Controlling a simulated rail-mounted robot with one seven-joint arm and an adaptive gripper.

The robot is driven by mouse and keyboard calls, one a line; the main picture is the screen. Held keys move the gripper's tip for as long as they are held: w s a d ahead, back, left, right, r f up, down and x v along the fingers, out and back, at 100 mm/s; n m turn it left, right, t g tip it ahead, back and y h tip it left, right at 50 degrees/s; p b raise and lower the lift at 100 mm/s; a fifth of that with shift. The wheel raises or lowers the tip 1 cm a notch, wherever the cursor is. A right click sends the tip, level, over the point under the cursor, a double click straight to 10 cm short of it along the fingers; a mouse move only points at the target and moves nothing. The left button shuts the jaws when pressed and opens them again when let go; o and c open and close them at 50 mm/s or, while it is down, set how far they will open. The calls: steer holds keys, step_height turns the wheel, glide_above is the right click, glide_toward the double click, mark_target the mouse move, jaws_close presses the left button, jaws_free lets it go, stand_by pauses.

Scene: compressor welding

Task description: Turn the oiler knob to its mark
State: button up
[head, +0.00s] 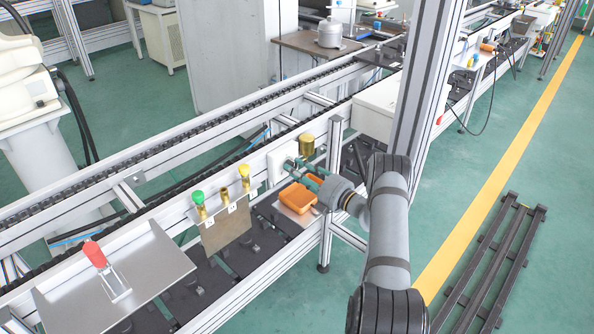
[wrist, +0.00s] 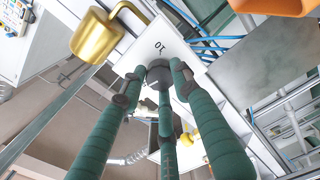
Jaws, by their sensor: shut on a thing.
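The oiler has a white plate (wrist: 185,42) with small dark markings on it, which also shows in the head view (head: 277,171). A brass cup (wrist: 90,36) with a curved pipe is beside the plate; the cup also shows in the head view (head: 306,144). A dark grey round knob (wrist: 158,70) stands on the plate. My gripper (wrist: 156,80) has its green fingers closed around the knob. In the head view my gripper (head: 291,164) reaches the plate from the right. I cannot tell where the knob points relative to the markings.
An orange bin (head: 297,198) sits just below my gripper. Green- and yellow-topped brass valves (head: 221,193) stand to the left. A red-handled lever (head: 95,254) is on a grey sheet further left. An aluminium post (head: 416,90) rises behind my arm.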

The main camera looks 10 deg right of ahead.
steer(key=o, duration=0.8)
steer(key=shift+w+d+r, duration=0.2)
steer(key=shift+d+r, duration=0.1)
steer(key=o, duration=0.4)
steer(key=shift+f, duration=0.2)
steer(key=shift+c, duration=0.2)
steer(key=shift+a, duration=0.15)
steer(key=shift+s, duration=0.1)
steer(key=shift+s+f, duration=0.1)
steer(key=v, duration=1.1)
steer(key=shift+s+d, duration=0.3)
